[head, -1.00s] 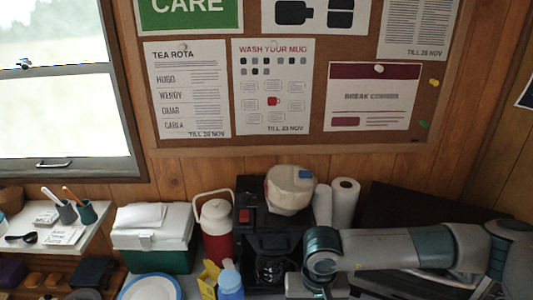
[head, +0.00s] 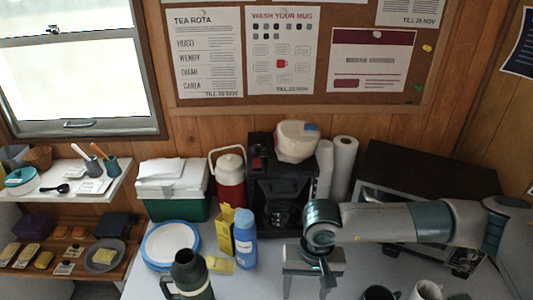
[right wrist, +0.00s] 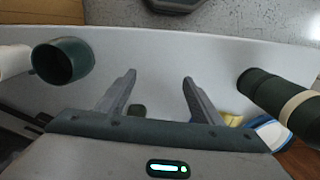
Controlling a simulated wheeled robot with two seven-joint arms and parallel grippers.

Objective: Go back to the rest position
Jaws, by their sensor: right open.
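My right gripper (head: 308,282) points down over the white table, in front of the coffee machine (head: 284,185). Its two fingers stand apart in the right wrist view (right wrist: 159,78), with nothing held between them. A dark green mug (right wrist: 63,62) is on the left of that view and a dark green flask (right wrist: 280,100) on the right, both apart from the fingers. The flask (head: 190,275) also shows at the bottom of the head view, left of the gripper. My left gripper is in neither view.
A blue bottle (head: 245,238), a yellow box (head: 224,228) and blue-rimmed plates (head: 170,243) stand left of my right arm. A dark oven (head: 425,185) is behind it. Mugs (head: 427,290) stand at the bottom right. A green cooler (head: 172,190) is farther left.

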